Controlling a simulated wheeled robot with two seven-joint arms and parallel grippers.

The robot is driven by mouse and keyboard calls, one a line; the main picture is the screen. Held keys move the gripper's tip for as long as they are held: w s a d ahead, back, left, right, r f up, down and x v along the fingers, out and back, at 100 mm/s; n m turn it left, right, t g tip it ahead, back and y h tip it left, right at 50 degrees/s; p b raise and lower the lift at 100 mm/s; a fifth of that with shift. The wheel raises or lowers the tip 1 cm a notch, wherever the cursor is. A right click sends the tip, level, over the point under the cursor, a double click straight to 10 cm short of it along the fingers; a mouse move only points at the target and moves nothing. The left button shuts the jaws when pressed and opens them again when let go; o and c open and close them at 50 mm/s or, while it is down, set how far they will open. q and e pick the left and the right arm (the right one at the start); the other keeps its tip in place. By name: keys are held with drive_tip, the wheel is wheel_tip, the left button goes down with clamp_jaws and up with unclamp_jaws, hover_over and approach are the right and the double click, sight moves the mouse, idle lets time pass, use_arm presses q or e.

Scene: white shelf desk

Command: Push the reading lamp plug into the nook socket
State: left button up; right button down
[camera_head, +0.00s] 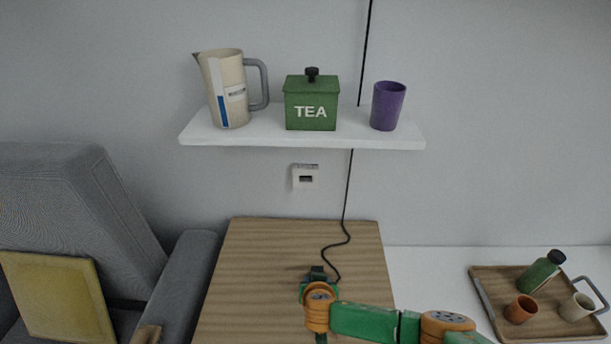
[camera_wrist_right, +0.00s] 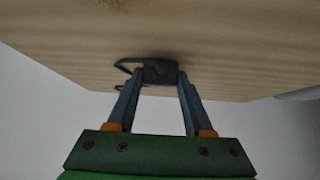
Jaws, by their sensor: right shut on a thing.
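The nook socket (camera_head: 305,177) is a small white wall plate with a dark opening, below the shelf and above the wooden desk top. A black cord (camera_head: 348,190) hangs down the wall and curls over the desk to my right gripper (camera_head: 317,271). In the right wrist view, my right gripper (camera_wrist_right: 160,76) is shut on the dark lamp plug (camera_wrist_right: 160,72), with a finger on each side. The plug is over the wooden surface, apart from the socket. Its prongs cannot be made out. My left gripper is not in view.
A white shelf (camera_head: 300,138) above the socket bears a jug (camera_head: 222,85), a green tea tin (camera_head: 311,105) and a purple cup (camera_head: 387,106). The wooden desk top (camera_head: 270,260) is mostly clear. A grey armchair (camera_head: 60,190) stands left; a tray (camera_head: 550,332) lies right.

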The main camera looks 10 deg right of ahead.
idle(0.4)
drive_tip(key=shift+s+a+r+p, duration=0.2)
drive_tip(key=shift+s+p, duration=0.45)
drive_tip(key=shift+s, duration=0.05)
drive_tip(key=shift+s+a+r+p, duration=0.2)
drive_tip(key=shift+s+p, duration=0.4)
drive_tip(key=shift+s, duration=0.1)
drive_tip(key=p+v, duration=0.2)
drive_tip(key=shift+s+r+p, duration=0.1)
drive_tip(key=shift+s+p, duration=0.15)
drive_tip(key=shift+p, duration=0.05)
drive_tip(key=shift+s+a+r+p, duration=0.2)
drive_tip(key=shift+s+r+p, duration=0.1)
drive_tip(key=shift+s+p, duration=0.2)
drive_tip(key=shift+s+a+r+p, duration=0.15)
drive_tip(key=shift+s+r+p, duration=0.15)
drive_tip(key=shift+s+p, duration=0.2)
